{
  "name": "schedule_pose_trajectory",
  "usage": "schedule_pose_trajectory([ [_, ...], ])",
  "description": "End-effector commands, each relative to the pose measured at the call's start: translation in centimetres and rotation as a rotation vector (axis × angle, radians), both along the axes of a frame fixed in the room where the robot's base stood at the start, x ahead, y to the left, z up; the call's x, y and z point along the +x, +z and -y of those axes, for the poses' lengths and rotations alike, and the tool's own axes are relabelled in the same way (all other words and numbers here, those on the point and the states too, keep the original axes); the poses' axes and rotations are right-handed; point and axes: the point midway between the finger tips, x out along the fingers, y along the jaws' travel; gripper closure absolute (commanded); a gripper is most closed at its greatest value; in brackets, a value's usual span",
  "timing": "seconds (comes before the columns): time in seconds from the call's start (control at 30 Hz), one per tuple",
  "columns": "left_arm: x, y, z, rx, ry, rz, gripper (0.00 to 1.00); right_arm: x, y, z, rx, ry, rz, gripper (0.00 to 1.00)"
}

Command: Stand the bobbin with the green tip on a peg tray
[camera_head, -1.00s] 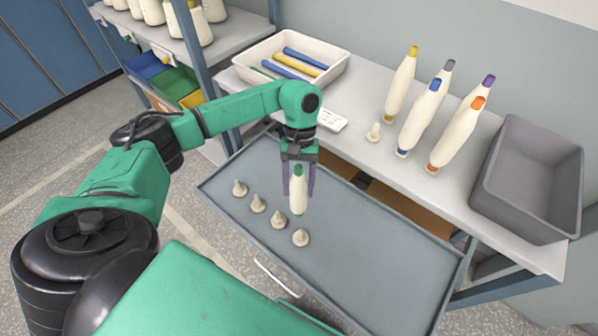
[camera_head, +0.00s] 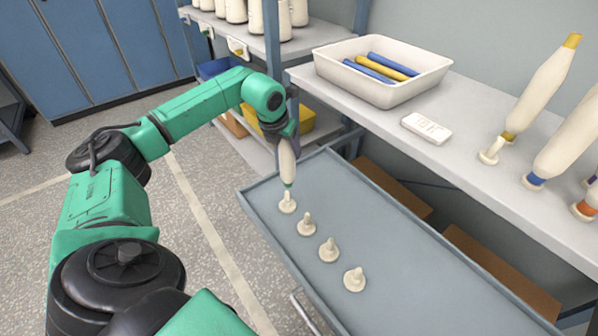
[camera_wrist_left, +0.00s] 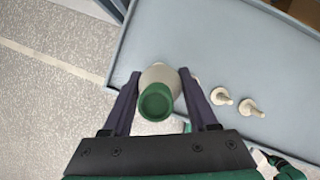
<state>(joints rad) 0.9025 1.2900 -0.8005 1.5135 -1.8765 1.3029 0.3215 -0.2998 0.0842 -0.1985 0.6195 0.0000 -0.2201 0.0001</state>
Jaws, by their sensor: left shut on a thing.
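The cream bobbin (camera_head: 287,164) hangs roughly upright in my left gripper (camera_head: 288,140), with a green band at its lower end. Its green tip (camera_wrist_left: 156,101) faces the camera in the left wrist view; in the head view the gripper hides it. The fingers are shut on the bobbin's upper part. The grey peg tray (camera_head: 375,232) carries a row of cream pegs. The bobbin's lower end is just over the leftmost, farthest peg (camera_head: 287,204); I cannot tell whether they touch. My right gripper is not in view.
Other pegs, such as the nearest one (camera_head: 354,280), are empty. On the shelf beyond stand a yellow-tipped bobbin (camera_head: 540,88) and others, a white label block (camera_head: 426,128) and a white bin (camera_head: 340,68) of coloured rods. A shelf post (camera_head: 272,40) rises close behind my gripper.

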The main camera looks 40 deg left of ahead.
Motion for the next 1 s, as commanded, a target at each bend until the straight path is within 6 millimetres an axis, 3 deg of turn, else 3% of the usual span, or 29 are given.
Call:
schedule_pose_trajectory([
  [0.03,0.4,-0.5,-0.5,-0.003,0.078,0.005,1.0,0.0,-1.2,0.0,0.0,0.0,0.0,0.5],
  [0.13,0.5,-0.3,-1.3,-0.003,0.181,0.002,1.0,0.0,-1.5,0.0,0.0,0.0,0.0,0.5],
  [0.53,0.4,-3.9,-1.4,-0.003,0.198,-0.003,1.0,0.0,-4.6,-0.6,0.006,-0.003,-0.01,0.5],
  [0.73,0.4,-4.1,-1.4,-0.004,0.197,-0.003,1.0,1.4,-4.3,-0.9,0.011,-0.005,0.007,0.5],
  [1.0,0.4,-4.0,-1.4,-0.004,0.197,-0.003,1.0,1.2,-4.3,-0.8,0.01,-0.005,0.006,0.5],
])
